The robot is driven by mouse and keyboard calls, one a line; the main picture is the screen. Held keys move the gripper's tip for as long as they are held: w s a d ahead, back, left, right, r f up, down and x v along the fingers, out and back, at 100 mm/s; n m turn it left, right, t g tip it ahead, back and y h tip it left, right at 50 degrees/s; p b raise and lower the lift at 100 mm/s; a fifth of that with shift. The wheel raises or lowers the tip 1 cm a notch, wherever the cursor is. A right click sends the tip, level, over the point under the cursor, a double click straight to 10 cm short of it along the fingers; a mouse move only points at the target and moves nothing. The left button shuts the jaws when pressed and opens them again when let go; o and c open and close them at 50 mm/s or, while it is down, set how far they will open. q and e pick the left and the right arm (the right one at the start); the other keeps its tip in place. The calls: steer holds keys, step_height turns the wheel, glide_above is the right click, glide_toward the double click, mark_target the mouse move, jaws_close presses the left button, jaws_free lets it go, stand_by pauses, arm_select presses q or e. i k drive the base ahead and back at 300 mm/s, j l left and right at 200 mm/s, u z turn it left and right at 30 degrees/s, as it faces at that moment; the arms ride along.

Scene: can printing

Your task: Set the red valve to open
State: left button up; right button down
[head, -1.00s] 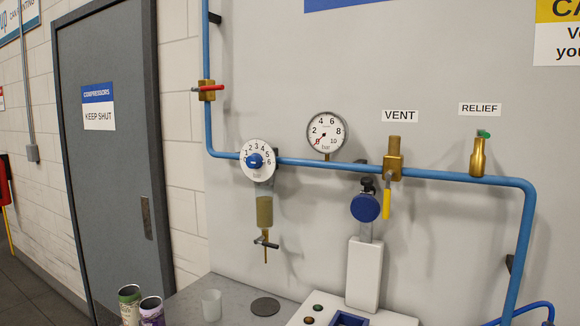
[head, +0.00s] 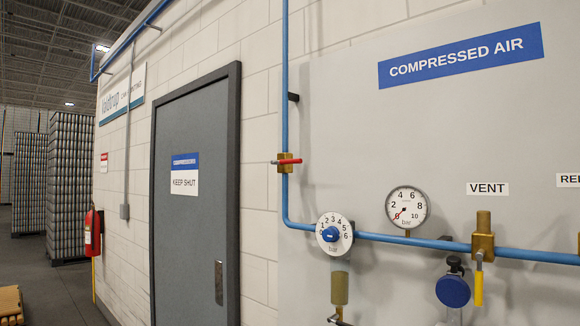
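The red valve (head: 286,161) is a brass body with a red lever on the vertical blue pipe (head: 285,110), between the door and the grey panel. Neither of my grippers shows in the head view, so nothing is seen touching the valve.
Right of the valve are a white dial regulator (head: 334,233), a pressure gauge (head: 408,207) with its needle near zero, and a brass vent valve (head: 483,245) with a yellow lever. A grey door (head: 196,200) and a fire extinguisher (head: 94,233) are left. Floor shows at far left.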

mark_target(274, 162)
steer(key=j+z, duration=0.15)
steer(key=z, duration=0.65)
steer(key=i+j+z, duration=0.1)
steer(key=j+z, duration=0.4)
steer(key=j, duration=0.25)
steer(key=j+z, duration=0.45)
steer(key=j, duration=0.3)
